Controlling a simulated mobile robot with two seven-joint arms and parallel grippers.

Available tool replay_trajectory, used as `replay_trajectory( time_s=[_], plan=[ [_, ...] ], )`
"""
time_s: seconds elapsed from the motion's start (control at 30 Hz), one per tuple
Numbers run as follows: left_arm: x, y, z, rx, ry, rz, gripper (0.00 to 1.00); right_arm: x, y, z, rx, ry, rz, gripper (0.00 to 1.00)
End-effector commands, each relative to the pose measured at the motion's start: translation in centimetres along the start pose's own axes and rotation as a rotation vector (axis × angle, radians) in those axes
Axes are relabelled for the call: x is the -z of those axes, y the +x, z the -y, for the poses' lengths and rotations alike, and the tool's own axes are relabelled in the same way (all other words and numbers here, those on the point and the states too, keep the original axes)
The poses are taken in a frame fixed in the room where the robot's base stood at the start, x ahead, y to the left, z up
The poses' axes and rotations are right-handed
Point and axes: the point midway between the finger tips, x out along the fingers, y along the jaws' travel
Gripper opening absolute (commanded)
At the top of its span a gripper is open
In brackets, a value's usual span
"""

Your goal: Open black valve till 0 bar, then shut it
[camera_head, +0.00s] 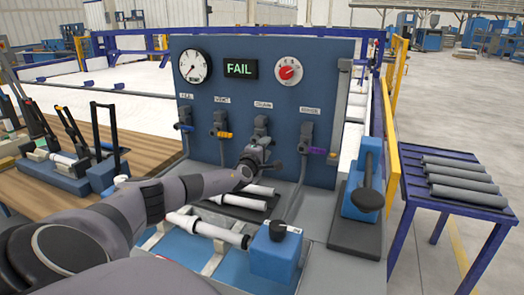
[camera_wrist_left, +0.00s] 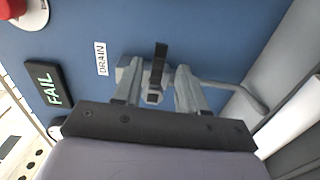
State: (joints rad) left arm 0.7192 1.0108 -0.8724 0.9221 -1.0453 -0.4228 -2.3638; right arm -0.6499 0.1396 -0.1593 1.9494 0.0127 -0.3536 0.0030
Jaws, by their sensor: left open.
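The black valve handle (camera_wrist_left: 160,62) shows in the left wrist view on a grey valve body, beside the DRAIN label (camera_wrist_left: 101,58). My left gripper (camera_wrist_left: 155,82) is open, with one finger on each side of the black handle; I cannot tell whether they touch it. In the head view my left gripper (camera_head: 262,156) is in front of the drain valve (camera_head: 261,127) and hides part of it. The pressure gauge (camera_head: 193,67) is at the panel's upper left; its exact reading is too small to tell. My right gripper is not in view.
The blue panel (camera_head: 240,98) also carries a green FAIL display (camera_head: 239,69), a red knob (camera_head: 289,72), and valves with blue (camera_head: 183,126), orange (camera_head: 222,134) and purple (camera_head: 316,150) handles. White pipes and a blue clamp block (camera_head: 274,258) lie below my arm.

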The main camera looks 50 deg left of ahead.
Motion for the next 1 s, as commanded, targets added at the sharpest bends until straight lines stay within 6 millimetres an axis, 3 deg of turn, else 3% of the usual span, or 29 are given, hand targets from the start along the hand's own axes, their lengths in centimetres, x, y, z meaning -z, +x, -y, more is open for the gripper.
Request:
replay_trajectory(
  time_s=[0.4,1.0],
  plan=[
    [0.0,-2.4,0.0,0.001,0.002,0.0,0.41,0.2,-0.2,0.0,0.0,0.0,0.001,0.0],
    [0.0,-2.5,0.0,0.001,0.002,0.0,0.41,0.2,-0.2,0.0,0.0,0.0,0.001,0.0]
  ],
)
